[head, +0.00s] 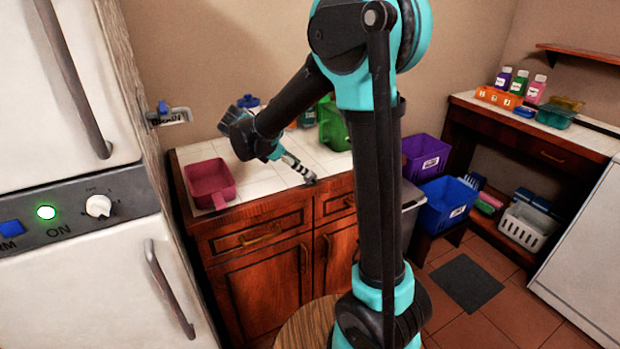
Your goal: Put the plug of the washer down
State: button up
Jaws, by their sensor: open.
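My gripper (309,178) is open and reaches down over the front edge of the tiled counter, just above the drawers. A small dark shape is at its tips; I cannot tell whether this is the fingertips or a plug. I cannot make out the washer's plug or its cord anywhere. A white appliance (105,290) with a green light, a knob and the word ON stands at the left. Another white appliance (585,245) stands at the right edge. I cannot tell which is the washer.
A dark red dustpan-like tray (210,181) lies on the counter (330,160) left of my gripper. Green containers stand behind my arm. Purple (426,157) and blue bins (445,205) stand to the right. A shelf table (590,142) holds bottles. Floor shows around a dark mat (465,283).

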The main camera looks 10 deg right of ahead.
jog(key=shift+s+x, duration=0.15)
jog(key=shift+x, duration=1.2)
jog(key=shift+s+x, duration=0.1)
jog(key=shift+x, duration=1.3)
grip_shut()
jog(key=shift+r, duration=0.1)
